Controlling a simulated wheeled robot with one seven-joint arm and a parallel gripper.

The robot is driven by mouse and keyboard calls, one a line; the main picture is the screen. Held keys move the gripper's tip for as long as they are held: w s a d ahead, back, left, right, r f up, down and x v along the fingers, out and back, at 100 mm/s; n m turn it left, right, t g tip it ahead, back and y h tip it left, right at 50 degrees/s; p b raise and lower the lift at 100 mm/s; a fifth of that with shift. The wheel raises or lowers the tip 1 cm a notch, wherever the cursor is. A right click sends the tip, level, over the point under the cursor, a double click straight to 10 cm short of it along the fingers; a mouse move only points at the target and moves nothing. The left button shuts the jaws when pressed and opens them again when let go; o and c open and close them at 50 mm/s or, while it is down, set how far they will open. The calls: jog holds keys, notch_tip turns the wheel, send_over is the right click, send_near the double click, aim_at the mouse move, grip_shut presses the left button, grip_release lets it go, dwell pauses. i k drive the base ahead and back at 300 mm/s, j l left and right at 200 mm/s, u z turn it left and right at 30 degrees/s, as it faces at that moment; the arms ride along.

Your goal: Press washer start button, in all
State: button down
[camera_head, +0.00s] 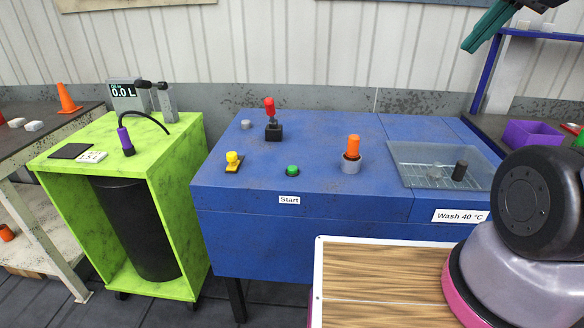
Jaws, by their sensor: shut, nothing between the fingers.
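The washer is a blue bench-like machine (270,245) in the middle of the camera_head view. A small round green button (292,170) sits on its top near the front edge, just above a white label (289,200) reading "Start". My gripper (470,46) is teal, shut and empty, at the top right. It is high above and well to the right of the green button, touching nothing.
A yellow knob (232,158), red-topped lever (270,105) and orange-topped post (352,147) flank the button. A glassy lid (411,166) lies at right. A wood-topped surface (385,285) is in front; a green cart (175,185) stands left.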

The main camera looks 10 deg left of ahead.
aim_at(291, 170)
jog(key=k+j+u, duration=0.15)
jog(key=j, duration=0.2)
jog(key=k+j+u, duration=0.1)
jog(key=j, duration=0.25)
jog(key=k+j+u, duration=0.15)
jog(key=j, duration=0.2)
jog(key=k+j+u, duration=0.15)
jog(key=j, duration=0.25)
